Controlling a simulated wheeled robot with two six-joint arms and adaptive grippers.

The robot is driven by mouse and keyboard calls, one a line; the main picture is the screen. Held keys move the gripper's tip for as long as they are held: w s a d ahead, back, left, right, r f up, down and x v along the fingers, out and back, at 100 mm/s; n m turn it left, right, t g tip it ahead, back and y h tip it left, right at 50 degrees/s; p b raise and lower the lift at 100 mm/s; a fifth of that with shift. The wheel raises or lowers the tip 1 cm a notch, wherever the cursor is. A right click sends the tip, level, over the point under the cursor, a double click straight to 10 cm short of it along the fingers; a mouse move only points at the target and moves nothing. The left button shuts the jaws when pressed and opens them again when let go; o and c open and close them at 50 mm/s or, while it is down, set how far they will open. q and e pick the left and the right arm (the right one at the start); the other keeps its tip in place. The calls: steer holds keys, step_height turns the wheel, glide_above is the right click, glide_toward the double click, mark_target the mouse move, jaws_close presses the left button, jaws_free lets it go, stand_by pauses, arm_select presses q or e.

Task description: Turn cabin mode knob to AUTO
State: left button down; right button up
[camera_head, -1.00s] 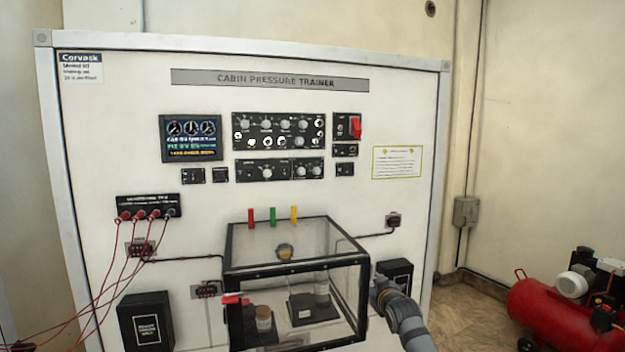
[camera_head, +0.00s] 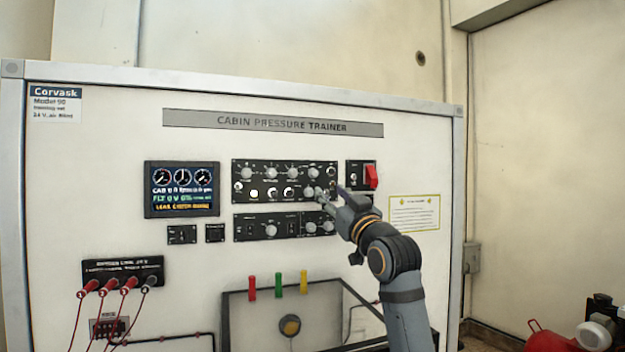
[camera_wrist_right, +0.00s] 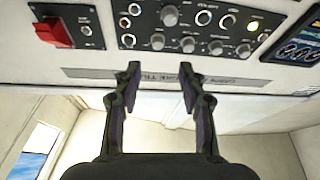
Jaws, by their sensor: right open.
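The upper black control panel (camera_head: 285,172) carries rows of grey knobs and small round switches; its labels are too small to read, so I cannot tell which knob is the cabin mode knob. A lower panel (camera_head: 250,228) also has knobs. My right gripper (camera_head: 330,196) is in front of the upper panel's lower right corner and hides part of it. In the right wrist view my right gripper (camera_wrist_right: 160,74) is open and empty, its fingers apart below a row of knobs, with one larger knob (camera_wrist_right: 170,15) farther up. My left gripper is not in view.
A display (camera_head: 181,189) is at the panel's left.

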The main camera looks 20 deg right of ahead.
mark_target(315, 174)
steer(key=p+x, duration=0.2)
steer(key=x, duration=0.1)
steer(key=r+p+x, duration=0.1)
steer(key=p+x, duration=0.2)
steer(key=x, duration=0.1)
steer(key=shift+p+x, duration=0.55)
steer(key=shift+x, duration=0.55)
steer(key=shift+w+f, duration=0.1)
steer(key=shift+w, duration=0.05)
steer(key=shift+d, duration=0.1)
steer(key=c, duration=0.5)
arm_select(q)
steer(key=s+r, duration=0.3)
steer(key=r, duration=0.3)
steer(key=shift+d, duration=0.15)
arm_select(e)
steer(key=shift+f, duration=0.1)
jaws_close()
